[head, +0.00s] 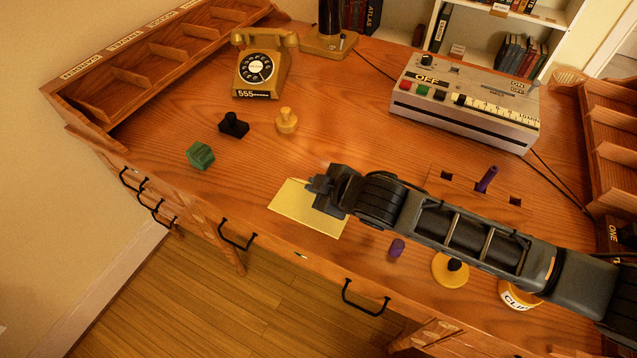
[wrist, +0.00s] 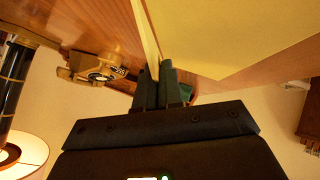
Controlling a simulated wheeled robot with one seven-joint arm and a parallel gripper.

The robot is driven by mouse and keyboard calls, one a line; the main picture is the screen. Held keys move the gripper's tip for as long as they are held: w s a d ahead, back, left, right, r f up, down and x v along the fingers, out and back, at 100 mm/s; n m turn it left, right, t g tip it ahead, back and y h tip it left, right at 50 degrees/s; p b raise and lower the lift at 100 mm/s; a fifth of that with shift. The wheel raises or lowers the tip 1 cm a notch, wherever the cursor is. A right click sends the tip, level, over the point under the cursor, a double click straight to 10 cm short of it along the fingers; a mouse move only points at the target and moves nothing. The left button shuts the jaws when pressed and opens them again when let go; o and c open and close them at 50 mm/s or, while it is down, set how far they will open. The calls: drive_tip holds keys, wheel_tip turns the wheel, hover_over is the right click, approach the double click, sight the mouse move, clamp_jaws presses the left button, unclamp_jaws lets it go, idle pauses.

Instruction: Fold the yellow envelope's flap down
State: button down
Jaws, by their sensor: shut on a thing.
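The yellow envelope (head: 295,208) lies flat near the desk's front edge, partly hidden by my gripper (head: 322,186) in the head view. In the wrist view the envelope (wrist: 225,35) fills the upper right. Its flap (wrist: 147,36) shows there as a thin pale strip, nearly edge-on and raised from the envelope. My gripper (wrist: 156,86) is shut on the flap's edge, with the strip running down between the two fingers. In the head view my gripper covers most of the flap.
A green block (head: 200,155), a black stamp-like piece (head: 233,126) and a yellow knobbed piece (head: 286,121) stand behind the envelope. A purple piece (head: 396,248) and a round yellow piece (head: 450,270) lie right of it. A telephone (head: 259,68) and a switch box (head: 465,98) stand farther back.

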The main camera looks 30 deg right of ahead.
drive_tip(key=shift+s+a+f+n+t+h+b, duration=0.2)
drive_tip(key=shift+a+f+n+t+h+b, duration=0.15)
drive_tip(key=shift+t+h+b, duration=0.45)
drive_tip(key=shift+r, duration=0.1)
drive_tip(key=c, duration=1.3)
unclamp_jaws()
drive_tip(key=shift+c, duration=0.2)
